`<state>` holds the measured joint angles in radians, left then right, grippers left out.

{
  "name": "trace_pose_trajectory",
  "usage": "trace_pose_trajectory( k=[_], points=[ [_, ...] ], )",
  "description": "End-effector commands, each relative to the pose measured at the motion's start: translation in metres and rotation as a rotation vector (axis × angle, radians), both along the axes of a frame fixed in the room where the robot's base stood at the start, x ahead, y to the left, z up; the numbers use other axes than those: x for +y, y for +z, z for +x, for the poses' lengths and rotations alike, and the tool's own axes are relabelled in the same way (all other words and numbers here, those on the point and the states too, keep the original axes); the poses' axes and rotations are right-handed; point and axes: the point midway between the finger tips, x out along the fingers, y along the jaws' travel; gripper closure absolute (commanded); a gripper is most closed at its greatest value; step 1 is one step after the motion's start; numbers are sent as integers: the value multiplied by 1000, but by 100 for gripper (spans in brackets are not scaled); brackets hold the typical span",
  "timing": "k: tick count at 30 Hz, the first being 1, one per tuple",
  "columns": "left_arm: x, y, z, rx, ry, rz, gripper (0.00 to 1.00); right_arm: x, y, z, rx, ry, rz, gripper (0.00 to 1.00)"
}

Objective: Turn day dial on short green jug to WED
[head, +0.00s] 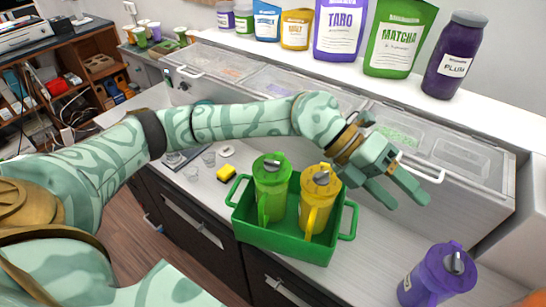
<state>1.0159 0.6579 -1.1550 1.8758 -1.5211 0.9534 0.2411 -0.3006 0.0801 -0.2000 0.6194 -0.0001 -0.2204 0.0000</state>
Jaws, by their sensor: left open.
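A green jug (270,191) with a grey-topped lid dial (272,161) stands upright in the left part of a green carrier tray (283,244). The dial's day marking is too small to read. A yellow jug (317,199) stands to its right in the same tray. A purple jug (430,277) stands on the counter at the lower right. My left gripper (408,198) is open and empty above the counter, right of the tray and apart from all jugs. My left arm passes behind the green jug's lid. My right gripper is out of view.
A yellow sponge (226,173) and clear glasses (191,174) lie left of the tray. Clear-lidded bins (405,138) line the back, below a shelf with pouches and a plum jar (454,58). Counter (375,240) between tray and purple jug is clear.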

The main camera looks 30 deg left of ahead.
Motion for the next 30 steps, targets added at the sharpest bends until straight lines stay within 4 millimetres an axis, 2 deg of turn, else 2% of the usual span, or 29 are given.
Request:
trace_pose_trajectory(
  k=[1, 2, 3, 6, 9, 12, 15, 19, 30],
  points=[
    [35, -10, 19, -14, 9, 203, 39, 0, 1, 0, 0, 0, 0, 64],
    [60, -17, 28, -4, 27, 329, 39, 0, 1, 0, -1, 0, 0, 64],
    [94, -20, 41, 12, 66, 486, 39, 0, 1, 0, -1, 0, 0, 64],
    [178, -11, 64, 85, 218, 798, 39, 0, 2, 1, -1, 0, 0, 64],
    [239, 9, 73, 167, 377, 988, 39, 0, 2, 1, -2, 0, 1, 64],
    [273, 24, 73, 223, 482, 1081, 39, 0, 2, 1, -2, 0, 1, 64],
    [285, 25, 72, 250, 523, 1114, 39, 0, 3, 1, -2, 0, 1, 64],
    [285, 9, 71, 255, 523, 1119, 39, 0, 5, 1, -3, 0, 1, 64],
    [284, -82, 71, 252, 517, 1115, 39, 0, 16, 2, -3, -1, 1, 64]
  ],
)
